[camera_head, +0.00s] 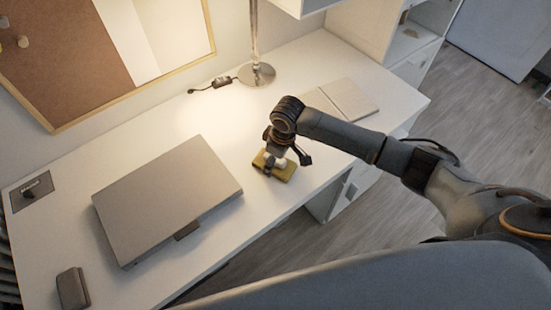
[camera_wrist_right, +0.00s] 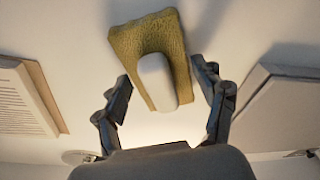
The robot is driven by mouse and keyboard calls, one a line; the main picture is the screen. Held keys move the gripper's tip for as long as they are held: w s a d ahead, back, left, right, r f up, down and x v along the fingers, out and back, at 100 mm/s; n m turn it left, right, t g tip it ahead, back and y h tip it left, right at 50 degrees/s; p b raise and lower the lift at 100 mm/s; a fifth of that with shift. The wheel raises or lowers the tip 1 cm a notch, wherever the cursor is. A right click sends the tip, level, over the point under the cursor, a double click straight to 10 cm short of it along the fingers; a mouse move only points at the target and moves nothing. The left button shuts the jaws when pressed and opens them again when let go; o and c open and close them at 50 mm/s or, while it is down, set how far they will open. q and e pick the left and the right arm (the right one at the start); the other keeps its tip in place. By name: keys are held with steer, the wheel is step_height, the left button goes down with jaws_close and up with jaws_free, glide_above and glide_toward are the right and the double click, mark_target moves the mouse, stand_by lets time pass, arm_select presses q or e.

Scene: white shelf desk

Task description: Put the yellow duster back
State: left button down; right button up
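The yellow duster (camera_head: 285,174) lies on the white desk near its front edge, under my right gripper (camera_head: 287,151). In the right wrist view the duster shows as a fuzzy yellow pad (camera_wrist_right: 126,42) with a white rounded handle (camera_wrist_right: 155,80). The fingers of my right gripper (camera_wrist_right: 161,72) are open, one on each side of the handle, with visible gaps to it. Whether they touch the pad's edges I cannot tell. My left gripper is not in view.
A closed grey laptop (camera_head: 165,195) lies left of the duster. An open book (camera_head: 345,97) lies behind the gripper, and a lamp base (camera_head: 257,74) stands at the back. A dark case (camera_head: 72,288) is at the front left. The desk (camera_head: 228,222) is bare between laptop and duster.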

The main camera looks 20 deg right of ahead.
steer(key=shift+o, duration=0.2)
step_height(320, 180, up, 12)
steer(key=s+d, duration=0.1)
steer(key=shift+s+r, duration=0.15)
stand_by(0.4)
stand_by(0.4)
